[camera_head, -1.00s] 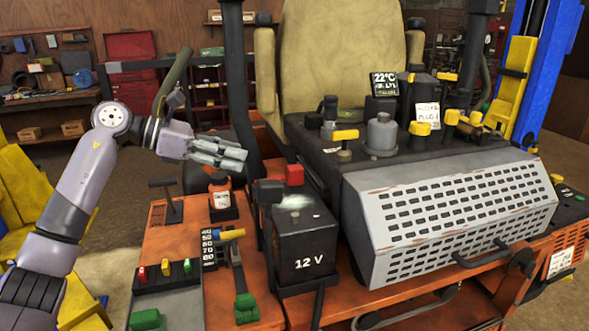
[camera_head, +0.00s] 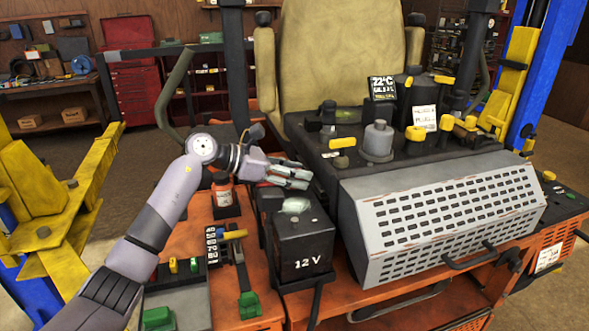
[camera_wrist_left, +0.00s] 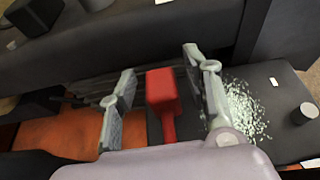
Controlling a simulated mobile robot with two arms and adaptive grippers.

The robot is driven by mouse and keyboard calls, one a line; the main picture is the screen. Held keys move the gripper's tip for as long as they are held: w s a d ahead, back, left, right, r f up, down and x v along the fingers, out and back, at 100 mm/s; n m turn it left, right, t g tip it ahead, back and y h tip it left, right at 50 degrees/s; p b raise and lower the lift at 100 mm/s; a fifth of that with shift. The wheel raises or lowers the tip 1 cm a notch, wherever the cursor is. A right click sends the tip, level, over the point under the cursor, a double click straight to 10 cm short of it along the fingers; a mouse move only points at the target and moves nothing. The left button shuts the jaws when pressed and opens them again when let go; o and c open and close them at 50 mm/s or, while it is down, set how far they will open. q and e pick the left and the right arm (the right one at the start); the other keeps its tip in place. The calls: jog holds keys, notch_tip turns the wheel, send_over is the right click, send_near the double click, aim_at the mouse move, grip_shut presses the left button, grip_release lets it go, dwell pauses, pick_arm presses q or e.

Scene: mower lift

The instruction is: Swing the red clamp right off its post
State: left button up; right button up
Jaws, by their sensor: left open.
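The red clamp (camera_wrist_left: 162,92) is a red block with a short red arm, and it shows in the left wrist view. It stands on top of the black 12 V battery (camera_head: 303,248). My left gripper (camera_wrist_left: 160,68) is open, with one finger on each side of the clamp and a gap visible on both sides. The post under the clamp is hidden. My right gripper is not in view.
Pale crust (camera_wrist_left: 245,110) covers part of the battery top beside the clamp. A red bottle (camera_head: 222,190) stands left of the battery. Levers (camera_head: 240,265) are in front of it. The perforated grey cover (camera_head: 440,220) and the seat (camera_head: 340,55) bound the right and back.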

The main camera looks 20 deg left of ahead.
pick_arm(q)
grip_shut()
dwell(0.5)
dwell(0.3)
